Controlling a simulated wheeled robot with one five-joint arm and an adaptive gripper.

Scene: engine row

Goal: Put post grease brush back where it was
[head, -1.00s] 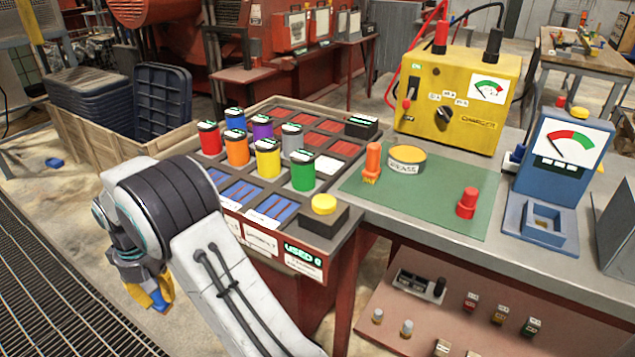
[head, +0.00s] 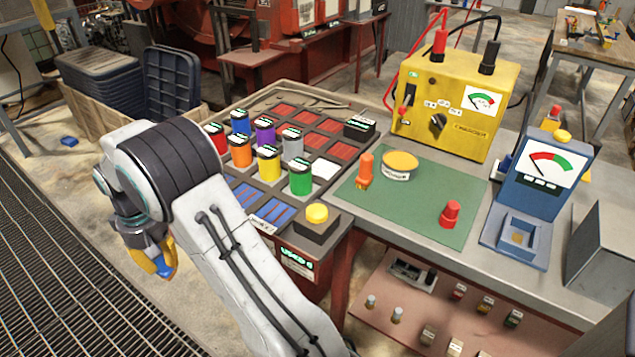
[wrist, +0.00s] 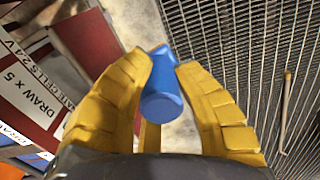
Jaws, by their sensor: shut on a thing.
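My gripper (head: 163,265) hangs low at the left of the head view, over the floor beside the cell rack. In the wrist view its yellow fingers (wrist: 160,85) are shut on a blue cylindrical thing (wrist: 162,95); I cannot tell whether it is a brush. An orange brush-like thing (head: 365,168) stands upright on the green mat (head: 420,215), just left of the yellow-topped grease tin (head: 398,166). A red knobbed thing (head: 450,213) stands on the mat's right part.
The cell rack (head: 335,163) holds several coloured cylinders and a yellow button box (head: 317,220). The yellow charger (head: 452,105) and blue meter (head: 540,175) stand on the bench. Floor grating (head: 60,260) lies left. A lower shelf (head: 440,310) carries small items.

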